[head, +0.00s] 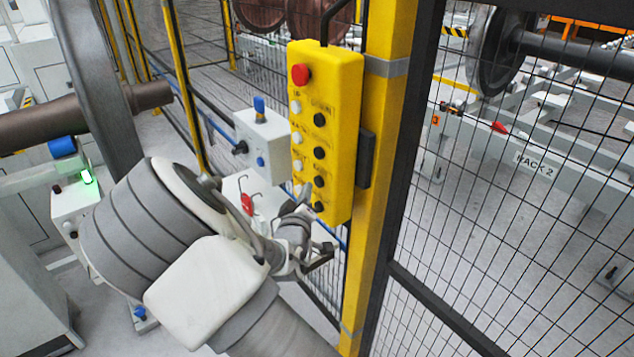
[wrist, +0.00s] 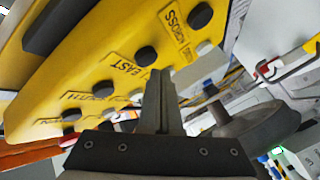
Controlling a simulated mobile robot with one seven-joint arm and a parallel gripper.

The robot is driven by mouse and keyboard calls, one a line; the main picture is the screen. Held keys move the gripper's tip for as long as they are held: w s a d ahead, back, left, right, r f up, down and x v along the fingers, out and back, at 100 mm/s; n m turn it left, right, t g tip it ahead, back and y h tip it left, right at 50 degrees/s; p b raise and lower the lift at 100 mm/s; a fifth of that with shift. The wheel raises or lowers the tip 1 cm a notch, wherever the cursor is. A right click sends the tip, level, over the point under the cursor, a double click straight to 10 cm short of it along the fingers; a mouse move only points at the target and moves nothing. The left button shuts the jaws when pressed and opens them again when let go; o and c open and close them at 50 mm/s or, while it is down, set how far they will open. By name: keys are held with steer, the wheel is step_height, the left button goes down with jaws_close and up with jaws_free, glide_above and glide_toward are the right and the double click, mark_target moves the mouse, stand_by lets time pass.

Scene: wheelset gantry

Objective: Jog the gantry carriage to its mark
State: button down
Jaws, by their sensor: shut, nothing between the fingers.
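The yellow control pendant (head: 338,135) hangs on a yellow post, with a red knob (head: 300,74) at its top and two columns of black and white buttons. In the wrist view its face (wrist: 97,55) shows at a slant, with raised labels including CROSS and EAST. My gripper (wrist: 163,80) is shut and empty. Its fingertips lie close to the black button (wrist: 146,56) by the EAST label; I cannot tell whether they touch. In the head view my gripper (head: 326,252) is at the pendant's lower end, partly hidden by my arm. I cannot pick out the gantry carriage or its mark.
A yellow post (head: 378,170) and black mesh fence (head: 515,210) stand right beside the pendant. A white box (head: 263,138) with blue knobs and a red-tagged hook (head: 247,204) are left of it. A wheelset (head: 90,80) stands at left; a rack labelled RACK 2 (head: 536,164) is behind the mesh.

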steer(key=shift+a, duration=0.1)
steer(key=s+a, duration=0.1)
steer(key=a, duration=0.1)
steer(key=s+a+p, duration=0.1)
steer(key=a, duration=0.1)
steer(key=shift+s, duration=0.4)
stand_by(0.6)
